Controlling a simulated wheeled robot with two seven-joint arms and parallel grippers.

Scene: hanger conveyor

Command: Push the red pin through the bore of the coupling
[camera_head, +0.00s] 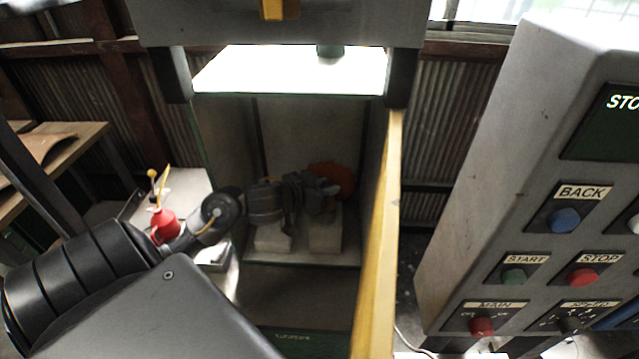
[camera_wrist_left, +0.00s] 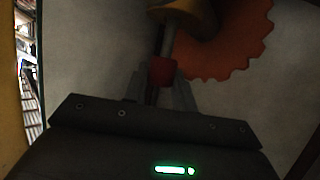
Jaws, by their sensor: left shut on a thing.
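My left arm reaches into the open cabinet in the head view, with its dark left gripper (camera_head: 322,189) deep inside, close to an orange toothed wheel (camera_head: 338,174). In the left wrist view the left gripper (camera_wrist_left: 162,76) is shut on the red pin (camera_wrist_left: 162,71), of which a red block shows between the fingertips. A grey rod (camera_wrist_left: 168,42) runs from it up to a round tan part (camera_wrist_left: 182,10), which looks like the coupling. The bore is not visible, and I cannot tell whether the pin is in it. My right gripper is not in view.
Pale blocks (camera_head: 325,232) stand on the cabinet floor below my gripper. A yellow-edged door (camera_head: 376,250) bounds the opening on the right. A control panel (camera_head: 480,180) stands further right. A red oil can (camera_head: 163,226) stands left of the cabinet.

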